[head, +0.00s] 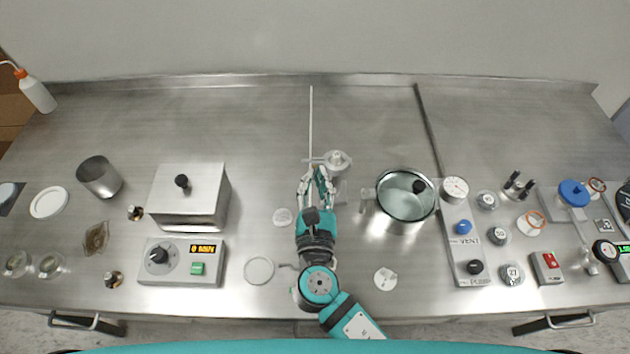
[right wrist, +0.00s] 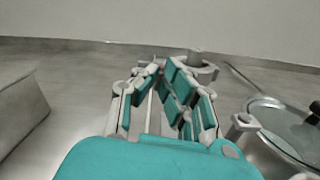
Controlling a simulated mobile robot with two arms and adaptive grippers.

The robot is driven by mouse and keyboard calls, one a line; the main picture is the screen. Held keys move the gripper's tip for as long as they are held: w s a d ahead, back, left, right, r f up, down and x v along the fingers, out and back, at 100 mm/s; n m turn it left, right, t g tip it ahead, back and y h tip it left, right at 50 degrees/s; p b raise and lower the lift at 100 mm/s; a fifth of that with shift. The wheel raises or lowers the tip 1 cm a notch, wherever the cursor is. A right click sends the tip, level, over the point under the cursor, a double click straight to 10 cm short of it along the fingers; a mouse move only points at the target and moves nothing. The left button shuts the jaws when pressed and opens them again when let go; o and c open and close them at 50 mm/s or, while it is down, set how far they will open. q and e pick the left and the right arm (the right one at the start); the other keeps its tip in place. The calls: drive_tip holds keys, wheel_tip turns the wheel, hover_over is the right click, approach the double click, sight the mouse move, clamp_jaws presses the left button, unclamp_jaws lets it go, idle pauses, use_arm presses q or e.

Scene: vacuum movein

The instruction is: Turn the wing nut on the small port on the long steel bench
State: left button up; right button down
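The small port (head: 339,161) is a pale grey fitting with a ring-shaped clamp on the bench, just beyond my right gripper in the head view. A thin bar reaches left from it, past the front of my fingertips. The wing nut cannot be told apart clearly at this size. My right gripper (head: 316,172) points away from me, close to the port's left front side. In the right wrist view its teal-padded fingers (right wrist: 163,72) look partly open with a narrow gap, and the port (right wrist: 198,68) shows behind the right finger. Contact is unclear. My left gripper is out of view.
The long steel bench (head: 270,120) has a glass-lidded pot (head: 405,203) close right of the gripper. A steel box (head: 188,195) and a controller (head: 182,262) stand left. A vent panel (head: 464,235) stands right. The back is mostly clear, apart from thin rods.

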drive_tip(key=shift+r+m, duration=0.1)
drive_tip(key=shift+m, duration=1)
drive_tip(key=c, duration=1.7)
unclamp_jaws()
drive_tip(key=s, duration=1.2)
